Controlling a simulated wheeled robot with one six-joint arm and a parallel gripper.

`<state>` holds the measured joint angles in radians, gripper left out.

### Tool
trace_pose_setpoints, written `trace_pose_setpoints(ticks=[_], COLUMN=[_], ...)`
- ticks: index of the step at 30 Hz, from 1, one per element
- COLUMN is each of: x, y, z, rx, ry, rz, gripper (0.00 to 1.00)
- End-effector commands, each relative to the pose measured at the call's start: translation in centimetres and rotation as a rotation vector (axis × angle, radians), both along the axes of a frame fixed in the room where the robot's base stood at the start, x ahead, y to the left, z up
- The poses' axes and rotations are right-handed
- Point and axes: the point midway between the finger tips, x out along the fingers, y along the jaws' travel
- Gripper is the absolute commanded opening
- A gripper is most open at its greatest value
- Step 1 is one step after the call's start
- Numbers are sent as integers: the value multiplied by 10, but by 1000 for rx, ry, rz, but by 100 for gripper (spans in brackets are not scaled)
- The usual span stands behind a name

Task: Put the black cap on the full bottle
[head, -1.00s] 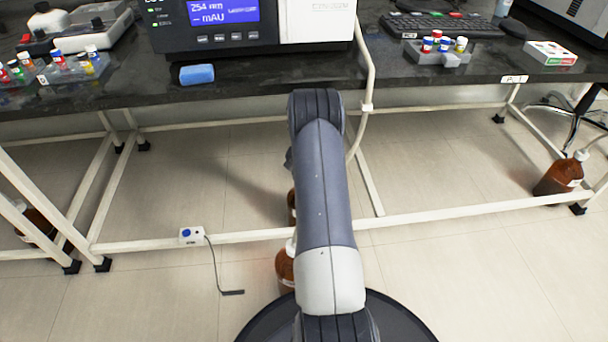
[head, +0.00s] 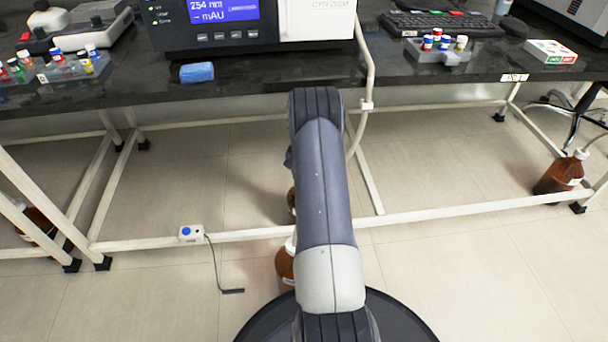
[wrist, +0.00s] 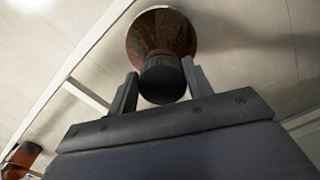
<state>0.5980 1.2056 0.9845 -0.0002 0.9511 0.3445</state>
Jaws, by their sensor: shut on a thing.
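In the wrist view my gripper (wrist: 161,82) is shut on the black cap (wrist: 163,84), one finger on each side. The cap lies in line with a brown bottle (wrist: 160,27) beyond it; I cannot tell whether cap and bottle neck touch. In the head view my arm hides the gripper and the cap. Brown bottles show partly behind my arm, one nearer (head: 284,266) and one farther (head: 291,202). Which bottle is full cannot be told.
The bench rail (head: 430,213) crosses the floor space. A socket box with a cable (head: 191,233) is on it. Brown bottles stand at right (head: 558,177) and left (head: 37,226). The bench top (head: 290,83) holds an instrument, a blue sponge (head: 197,72) and vial racks.

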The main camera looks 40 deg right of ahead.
Motion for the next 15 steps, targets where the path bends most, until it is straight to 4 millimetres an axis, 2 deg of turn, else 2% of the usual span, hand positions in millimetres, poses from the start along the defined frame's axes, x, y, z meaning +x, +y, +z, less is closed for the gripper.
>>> trace_pose_setpoints(ticks=[15], x=[0], y=[0], z=[-4], rx=[0], ry=[0], rz=[0], gripper=[27])
